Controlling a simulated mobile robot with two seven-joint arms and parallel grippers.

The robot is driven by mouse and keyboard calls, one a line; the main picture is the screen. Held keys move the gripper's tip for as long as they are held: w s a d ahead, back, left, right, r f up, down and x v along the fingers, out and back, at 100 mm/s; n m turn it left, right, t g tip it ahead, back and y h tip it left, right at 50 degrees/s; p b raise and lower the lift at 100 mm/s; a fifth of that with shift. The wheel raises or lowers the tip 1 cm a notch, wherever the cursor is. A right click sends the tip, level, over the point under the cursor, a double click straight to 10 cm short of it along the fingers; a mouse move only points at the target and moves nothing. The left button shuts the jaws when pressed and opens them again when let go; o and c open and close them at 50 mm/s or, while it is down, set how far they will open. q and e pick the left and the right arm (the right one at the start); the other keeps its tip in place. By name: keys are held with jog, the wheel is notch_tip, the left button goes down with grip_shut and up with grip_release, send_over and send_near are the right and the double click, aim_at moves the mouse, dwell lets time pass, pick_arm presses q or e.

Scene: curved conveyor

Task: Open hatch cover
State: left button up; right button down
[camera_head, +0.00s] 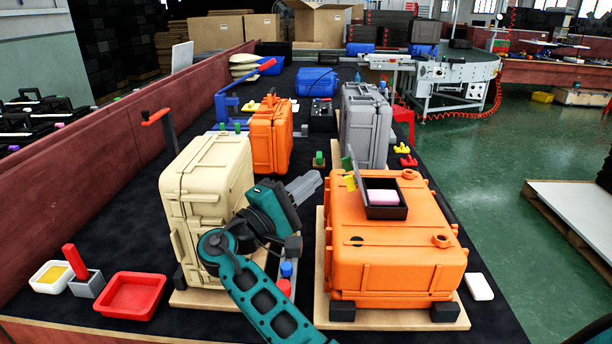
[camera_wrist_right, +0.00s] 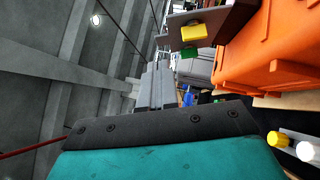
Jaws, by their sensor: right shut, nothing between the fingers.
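A large orange case (camera_head: 390,240) lies flat on a wooden board at the right of the bench. A dark open hatch (camera_head: 385,212) in its top shows a pink and white block inside. The grey hatch cover (camera_head: 358,172) stands up, tilted, at the hatch's left edge, with a yellow part and a green part on it. The cover also shows in the right wrist view (camera_wrist_right: 180,22). My right gripper (camera_head: 314,183) is shut and empty, left of the cover and apart from it. Its grey fingers show in the right wrist view (camera_wrist_right: 157,80). My left gripper is out of view.
A tall beige case (camera_head: 205,190) stands close left of my right arm. A smaller orange case (camera_head: 270,135) and a grey case (camera_head: 365,125) stand behind. A red tray (camera_head: 132,295) lies front left. A white block (camera_head: 479,287) lies right of the large case.

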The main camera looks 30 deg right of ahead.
aim_at(350, 151)
pick_arm(q)
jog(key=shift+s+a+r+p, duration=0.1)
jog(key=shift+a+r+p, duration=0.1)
jog(key=shift+p, duration=0.15)
pick_arm(e)
jog(key=x, duration=0.7)
jog(key=shift+d, duration=0.3)
jog(key=shift+w+r, duration=0.1)
jog(key=shift+r, duration=0.05)
jog(key=shift+s+d+r+m+g+y+p, duration=0.4)
jog(key=shift+d+r+m+y+p, duration=0.25)
jog(key=shift+m, duration=0.25)
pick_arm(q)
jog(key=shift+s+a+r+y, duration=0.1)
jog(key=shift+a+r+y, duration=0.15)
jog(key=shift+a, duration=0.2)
pick_arm(e)
jog(key=shift+s+d+m+y, duration=0.15)
jog(key=shift+d+m+y, duration=0.1)
jog(key=shift+m, duration=0.05)
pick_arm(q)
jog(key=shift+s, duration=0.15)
pick_arm(e)
jog(key=shift+a, duration=0.2)
